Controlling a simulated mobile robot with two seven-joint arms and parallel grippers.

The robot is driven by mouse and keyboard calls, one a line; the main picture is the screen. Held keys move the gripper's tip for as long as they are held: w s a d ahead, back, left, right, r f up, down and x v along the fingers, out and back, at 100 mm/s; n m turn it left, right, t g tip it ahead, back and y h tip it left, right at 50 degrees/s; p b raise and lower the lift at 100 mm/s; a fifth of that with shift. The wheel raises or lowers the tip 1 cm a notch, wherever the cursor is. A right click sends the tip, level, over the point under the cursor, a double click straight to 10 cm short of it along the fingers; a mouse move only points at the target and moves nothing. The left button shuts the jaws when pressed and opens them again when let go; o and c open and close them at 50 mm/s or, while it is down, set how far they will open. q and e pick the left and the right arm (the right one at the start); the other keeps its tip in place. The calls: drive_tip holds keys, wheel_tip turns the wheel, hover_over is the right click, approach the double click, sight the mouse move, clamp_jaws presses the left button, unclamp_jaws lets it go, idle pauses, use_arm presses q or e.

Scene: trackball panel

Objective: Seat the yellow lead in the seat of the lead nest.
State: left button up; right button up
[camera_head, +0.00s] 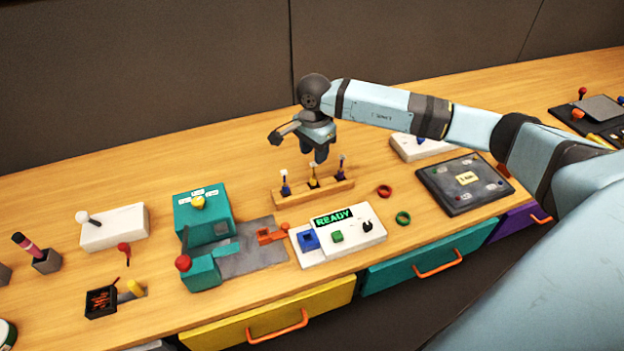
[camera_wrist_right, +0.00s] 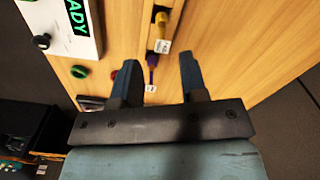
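The yellow lead (camera_head: 313,182) stands upright in the middle of a wooden rack (camera_head: 300,195), with a white tag on top. It also shows in the right wrist view (camera_wrist_right: 162,20), beyond the fingertips. A blue lead (camera_head: 285,188) stands to its left and a purple lead (camera_head: 340,174) to its right in the head view. My right gripper (camera_head: 319,154) points down above and slightly behind the rack, apart from the leads. Its fingers (camera_wrist_right: 160,68) are open, with the purple lead (camera_wrist_right: 152,66) seen between them. I cannot tell which part is the nest's seat. My left gripper is not in view.
A white panel with a READY display (camera_head: 338,235) lies in front of the rack. A red ring (camera_head: 384,191) and a green ring (camera_head: 403,218) lie to its right. A dark panel (camera_head: 465,182) is farther right, and a teal box (camera_head: 203,215) stands left.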

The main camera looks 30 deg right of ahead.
sight(313, 178)
drive_tip(key=shift+w+f+p, duration=0.15)
drive_tip(key=shift+f+p, duration=0.25)
drive_tip(key=shift+f, duration=3.2)
clamp_jaws()
